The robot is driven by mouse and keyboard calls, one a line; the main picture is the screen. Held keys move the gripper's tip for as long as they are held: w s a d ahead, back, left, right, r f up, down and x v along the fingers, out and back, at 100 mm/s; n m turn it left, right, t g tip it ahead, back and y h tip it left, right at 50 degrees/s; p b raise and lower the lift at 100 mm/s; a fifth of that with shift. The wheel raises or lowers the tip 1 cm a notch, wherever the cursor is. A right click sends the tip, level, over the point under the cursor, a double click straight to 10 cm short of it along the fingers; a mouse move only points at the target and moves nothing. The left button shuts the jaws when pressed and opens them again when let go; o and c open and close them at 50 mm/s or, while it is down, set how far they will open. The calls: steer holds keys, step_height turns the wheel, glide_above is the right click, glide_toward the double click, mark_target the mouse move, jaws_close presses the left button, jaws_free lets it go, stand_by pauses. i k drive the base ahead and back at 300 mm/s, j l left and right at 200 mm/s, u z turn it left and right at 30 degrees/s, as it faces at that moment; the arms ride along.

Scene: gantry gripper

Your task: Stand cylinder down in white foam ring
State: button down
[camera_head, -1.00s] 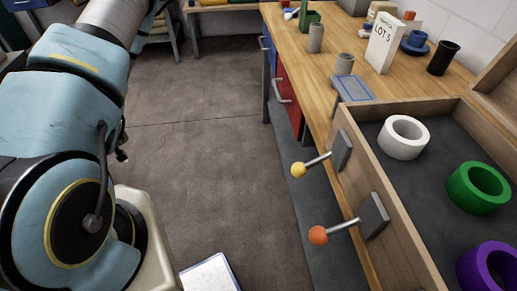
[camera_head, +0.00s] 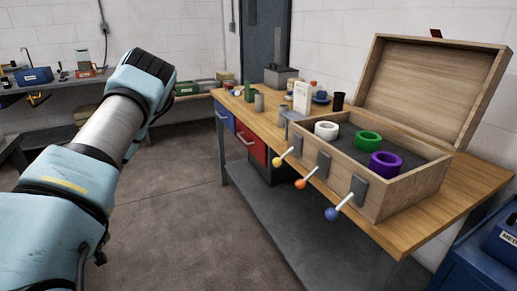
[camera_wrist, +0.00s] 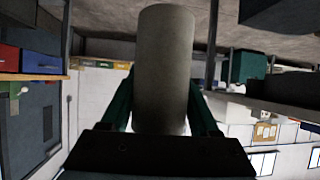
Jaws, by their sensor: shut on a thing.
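My gripper (camera_wrist: 163,112) is shut on a grey cylinder (camera_wrist: 165,55), which stands between its green fingers in the wrist view. My gripper and the held cylinder do not show in the head view, where my arm reaches up at the left, well away from the bench. The white foam ring (camera_head: 326,130) lies at the left end inside an open wooden box (camera_head: 400,197) on the bench. It looks empty. A green ring (camera_head: 368,141) and a purple ring (camera_head: 385,164) lie to its right in the same box.
Levers with yellow (camera_head: 277,162), orange (camera_head: 300,184) and blue (camera_head: 331,214) knobs stick out of the box's front. The raised lid (camera_head: 428,85) stands behind. A white carton (camera_head: 302,96), a black cup (camera_head: 338,101) and a grey cylinder (camera_head: 259,102) stand left. The floor before the bench is clear.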

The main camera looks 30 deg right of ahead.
mark_target(325, 137)
steer(key=z, duration=2.25)
